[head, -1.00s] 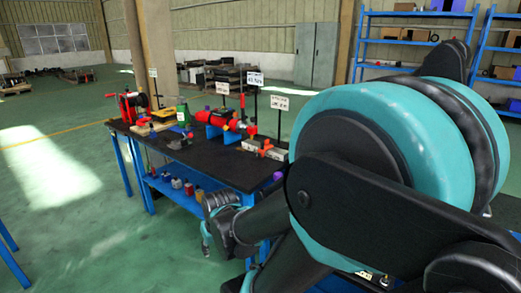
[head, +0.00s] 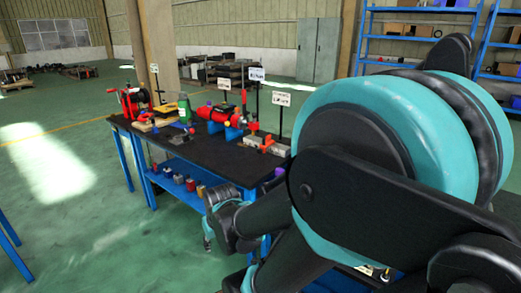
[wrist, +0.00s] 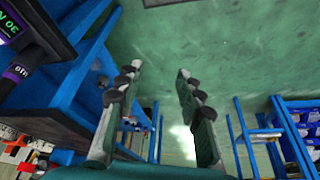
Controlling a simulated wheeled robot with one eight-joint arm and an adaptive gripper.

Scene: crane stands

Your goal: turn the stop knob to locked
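I cannot tell for sure which part is the stop knob; the bench fittings are small in the head view. A grey block with red-orange parts (head: 263,145) sits near the right end of the black-topped bench (head: 215,165), by a white sign (head: 281,97). A red cylinder on blue supports (head: 213,114) stands behind it to the left. My gripper (wrist: 157,75) is open and empty in the wrist view, with green floor beyond its fingers. It is apart from the bench parts, and its fingers are not clear in the head view.
In the wrist view, a dark part with a purple label (wrist: 16,72) and a blue frame (wrist: 75,75) are close on the left. A blue rack with bins (wrist: 295,125) is at right. Several small blocks lie on the bench's lower shelf (head: 160,180).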

